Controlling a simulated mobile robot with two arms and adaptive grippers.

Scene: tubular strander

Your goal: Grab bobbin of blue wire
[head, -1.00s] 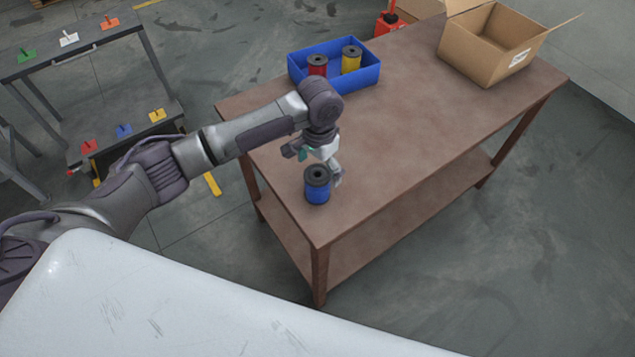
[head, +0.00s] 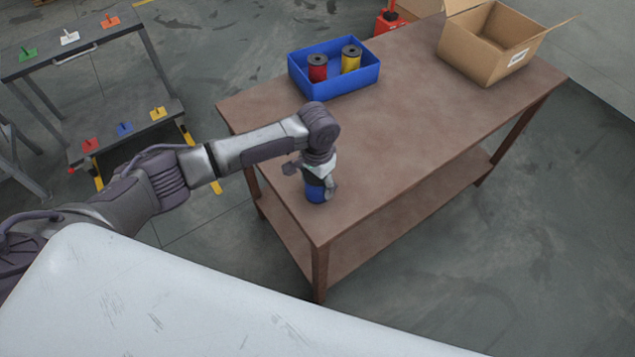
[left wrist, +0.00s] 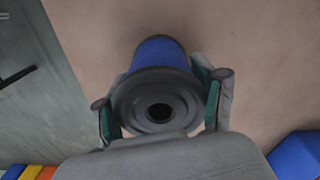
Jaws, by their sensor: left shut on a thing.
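The bobbin of blue wire (head: 316,195) stands upright near the front corner of the brown table. My left gripper (head: 318,183) is over it from above and hides its top in the head view. In the left wrist view the bobbin (left wrist: 158,55) shows its black flange with a centre hole, and its blue winding lies behind. The two fingers of my left gripper (left wrist: 160,108) are on either side of the flange, shut on it. My right gripper is not in view.
The brown table (head: 400,140) also bears a blue bin (head: 345,88) with a red bobbin (head: 318,68) and a yellow bobbin (head: 350,60), and an open cardboard box (head: 475,60). A peg rack (head: 120,95) stands at left. The table's middle is clear.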

